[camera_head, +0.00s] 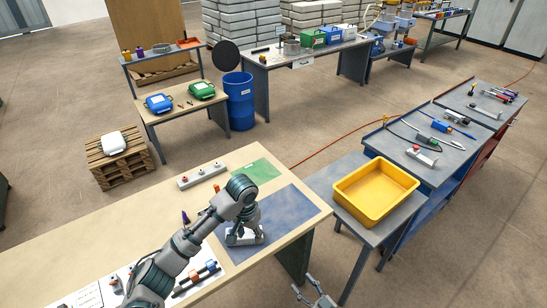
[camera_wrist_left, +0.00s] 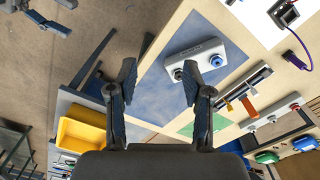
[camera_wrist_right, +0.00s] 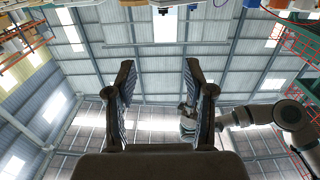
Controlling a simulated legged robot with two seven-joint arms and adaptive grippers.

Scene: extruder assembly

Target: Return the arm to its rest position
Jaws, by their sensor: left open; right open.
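My left arm reaches over the workbench (camera_head: 130,215) in the head view, and its gripper (camera_head: 245,230) hangs over the blue mat (camera_head: 285,222). In the left wrist view the left gripper (camera_wrist_left: 158,82) is open, with nothing between its fingers. My right gripper (camera_head: 305,288) is at the bottom edge of the head view, off the bench. In the right wrist view it (camera_wrist_right: 160,80) is open and empty, facing the roof.
A yellow bin (camera_head: 376,190) stands on a side table right of the bench. A green mat (camera_head: 257,172) and a strip with knobs (camera_head: 202,175) lie at the bench's far side. A rail with blue and orange parts (camera_head: 197,279) lies near my left forearm.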

